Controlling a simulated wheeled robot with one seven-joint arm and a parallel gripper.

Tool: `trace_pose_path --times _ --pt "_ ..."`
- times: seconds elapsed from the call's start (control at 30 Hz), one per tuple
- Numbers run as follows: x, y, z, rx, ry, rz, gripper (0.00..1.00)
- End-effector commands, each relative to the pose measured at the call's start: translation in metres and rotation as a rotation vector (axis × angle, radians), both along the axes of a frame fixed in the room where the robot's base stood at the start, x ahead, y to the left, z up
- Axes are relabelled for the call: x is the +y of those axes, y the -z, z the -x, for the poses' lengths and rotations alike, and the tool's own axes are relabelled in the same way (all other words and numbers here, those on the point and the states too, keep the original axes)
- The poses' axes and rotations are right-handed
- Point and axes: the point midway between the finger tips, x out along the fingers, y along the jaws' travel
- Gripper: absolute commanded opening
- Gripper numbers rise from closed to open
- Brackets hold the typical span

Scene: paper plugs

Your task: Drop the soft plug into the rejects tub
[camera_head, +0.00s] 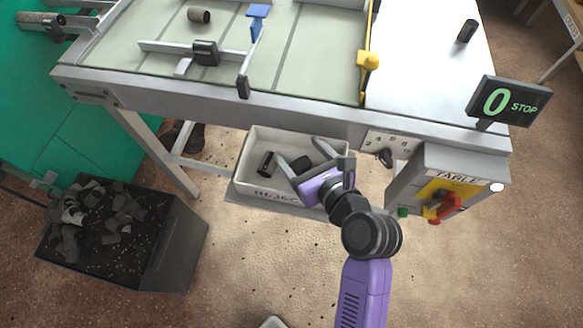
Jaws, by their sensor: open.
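The rejects tub (243,160) is a pale box below the table's front edge, with its front lettering partly hidden by my gripper. My gripper (296,147), purple with grey fingers, is over the tub's right half with its fingers spread. One dark plug (266,164) lies in the tub, left of the fingers. Another dark plug (301,165) shows between the fingers; I cannot tell whether it rests on the tub floor or is above it. A brown plug (199,15) lies on the table top, and a dark plug (467,31) is on the white surface at right. I cannot tell by look which plug is soft.
The table (300,116) has rails and a blue stop (257,22) on top. A control box (450,185) with a red handle stands right of my gripper, under a display (508,103) reading "0 STOP". A dark bin (170,250) of scraps stands at left.

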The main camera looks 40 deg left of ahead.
Motion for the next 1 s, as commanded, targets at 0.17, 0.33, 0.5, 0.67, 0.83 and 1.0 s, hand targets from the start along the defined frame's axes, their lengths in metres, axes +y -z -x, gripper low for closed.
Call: trace_pose_path --times 0.17,0.33,0.5,0.67,0.83,1.0 --pt "-0.005 -0.002 0.001 0.001 0.001 0.000 0.75" --pt "-0.026 -0.011 0.008 0.000 0.003 0.000 0.75" --pt "-0.051 -0.022 0.016 0.000 0.004 -0.001 0.75" --pt "-0.064 -0.028 0.021 0.000 0.001 0.000 0.75" --pt "-0.069 -0.030 0.023 0.000 0.000 0.000 0.75" --pt "-0.069 -0.030 0.023 0.000 0.000 0.000 0.75"
